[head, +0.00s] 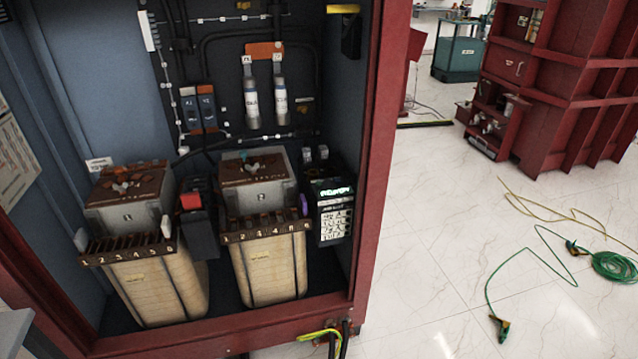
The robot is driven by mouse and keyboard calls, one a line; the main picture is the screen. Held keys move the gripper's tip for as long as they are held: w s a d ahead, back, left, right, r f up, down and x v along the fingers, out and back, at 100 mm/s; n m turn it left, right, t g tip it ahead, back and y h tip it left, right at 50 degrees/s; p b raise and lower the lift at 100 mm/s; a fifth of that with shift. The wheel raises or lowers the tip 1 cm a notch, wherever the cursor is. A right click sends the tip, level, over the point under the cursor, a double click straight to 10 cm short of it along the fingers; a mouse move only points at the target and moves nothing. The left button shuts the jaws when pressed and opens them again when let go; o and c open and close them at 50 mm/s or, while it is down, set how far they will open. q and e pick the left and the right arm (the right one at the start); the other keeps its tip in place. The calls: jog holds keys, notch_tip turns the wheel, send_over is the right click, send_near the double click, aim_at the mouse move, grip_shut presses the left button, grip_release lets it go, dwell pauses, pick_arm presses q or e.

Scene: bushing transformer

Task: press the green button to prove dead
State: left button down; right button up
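The red cabinet (383,150) stands open at the left of the head view. Inside it, at the lower right, is a small dark box (334,222) with white label rows. A bright green patch (334,191) lies along the top of this box. It is too small to tell whether it is a button or a lit display. A red block (190,202) sits on a dark unit between the two transformers. No other green button is clear in the cabinet. Neither of my grippers is in view.
Two transformers, left (155,285) and right (268,270), fill the cabinet floor. The cabinet's red bottom sill (225,327) runs in front. A green cable (515,262) with clips and a yellow cable (540,207) lie on the white floor. The floor right of the cabinet is otherwise mostly clear.

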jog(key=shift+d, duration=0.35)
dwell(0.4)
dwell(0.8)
